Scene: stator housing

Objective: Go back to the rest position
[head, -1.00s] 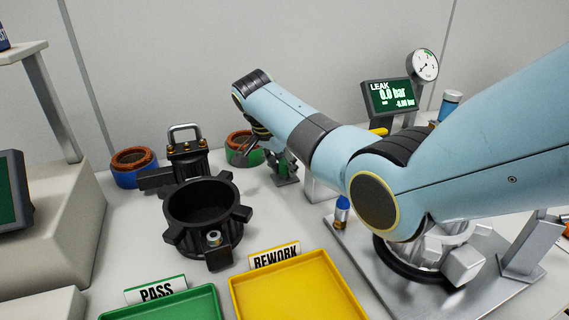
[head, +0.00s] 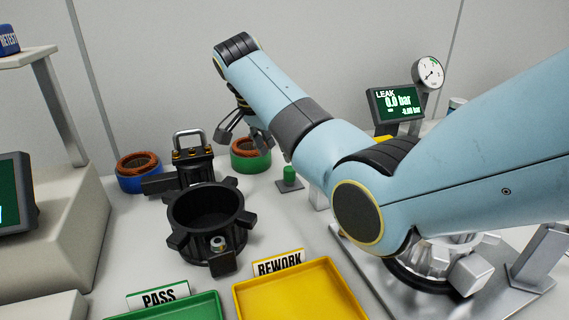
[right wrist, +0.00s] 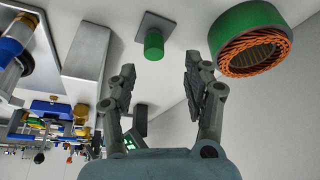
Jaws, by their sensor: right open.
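My right gripper (head: 241,131) is raised over the back of the table in the head view, near the green-banded stator (head: 250,157). In the right wrist view the right gripper (right wrist: 160,75) is open, with its two fingers spread and nothing between them. The green-banded stator with copper windings also shows there (right wrist: 252,40), beside the right-hand finger and apart from it. A small green cylinder on a dark square plate (right wrist: 153,42) lies beyond the fingertips. My left gripper is not in view.
A black housing (head: 206,220) stands mid-table, with a blue-banded stator (head: 138,172) behind it. Green PASS (head: 190,309) and yellow REWORK (head: 299,294) trays lie in front. The leak display (head: 397,103) and a metal fixture (head: 520,284) are on the right, partly behind my arm.

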